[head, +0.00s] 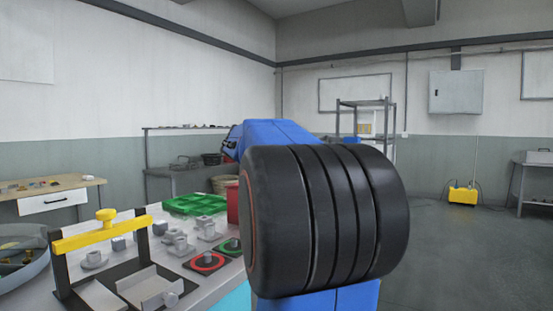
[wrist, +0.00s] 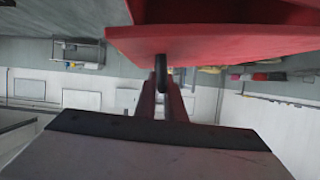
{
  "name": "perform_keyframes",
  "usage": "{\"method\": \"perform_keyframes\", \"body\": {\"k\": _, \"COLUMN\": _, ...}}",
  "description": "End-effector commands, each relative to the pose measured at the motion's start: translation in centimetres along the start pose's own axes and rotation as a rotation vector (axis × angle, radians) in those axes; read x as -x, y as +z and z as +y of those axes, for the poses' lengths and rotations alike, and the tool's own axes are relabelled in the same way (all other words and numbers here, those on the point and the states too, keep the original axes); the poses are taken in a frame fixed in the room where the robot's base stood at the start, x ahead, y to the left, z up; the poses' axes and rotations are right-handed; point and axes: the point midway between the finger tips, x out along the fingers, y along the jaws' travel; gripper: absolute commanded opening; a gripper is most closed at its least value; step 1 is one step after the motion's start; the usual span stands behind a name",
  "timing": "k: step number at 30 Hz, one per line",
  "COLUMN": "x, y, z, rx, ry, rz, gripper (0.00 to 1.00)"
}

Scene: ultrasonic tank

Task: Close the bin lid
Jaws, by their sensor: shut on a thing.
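In the wrist view, a flat red panel, which looks like the bin lid (wrist: 225,42), fills the upper part of the picture. A small dark loop, its handle (wrist: 161,54), stands at the panel's edge. My gripper (wrist: 161,82) is shut on this handle, with one finger on each side. In the head view, a small strip of the red bin (head: 233,203) shows beside the table. My blue and black arm hides the rest of it, and my gripper is hidden there too. The lid's angle is hard to tell.
A grey table (head: 215,262) at the left bears a yellow-barred frame (head: 97,236), green trays (head: 195,204), several small grey parts and red and green pads. A round basin (head: 25,262) is at the far left.

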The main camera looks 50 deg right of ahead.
Motion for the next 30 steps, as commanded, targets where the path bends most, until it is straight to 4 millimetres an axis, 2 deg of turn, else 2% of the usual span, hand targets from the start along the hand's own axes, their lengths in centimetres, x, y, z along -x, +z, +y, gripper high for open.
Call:
{"method": "perform_keyframes", "body": {"k": 3, "x": -0.4, "y": 1.1, "z": 0.5, "rx": -0.052, "ry": -0.023, "rz": 0.0, "gripper": 0.0}}
{"method": "perform_keyframes", "body": {"k": 11, "x": -1.1, "y": 2.6, "z": 0.9, "rx": -0.046, "ry": -0.02, "rz": 0.001, "gripper": 0.0}}
{"method": "perform_keyframes", "body": {"k": 27, "x": -1.4, "y": 3.3, "z": 1.1, "rx": -0.043, "ry": -0.017, "rz": -0.003, "gripper": 0.0}}
{"method": "perform_keyframes", "body": {"k": 28, "x": -1.4, "y": 3.3, "z": 1.1, "rx": -0.043, "ry": -0.017, "rz": -0.003, "gripper": 0.14}}
{"method": "perform_keyframes", "body": {"k": 30, "x": -1.4, "y": 3.3, "z": 1.1, "rx": -0.043, "ry": -0.017, "rz": -0.003, "gripper": 0.28}}
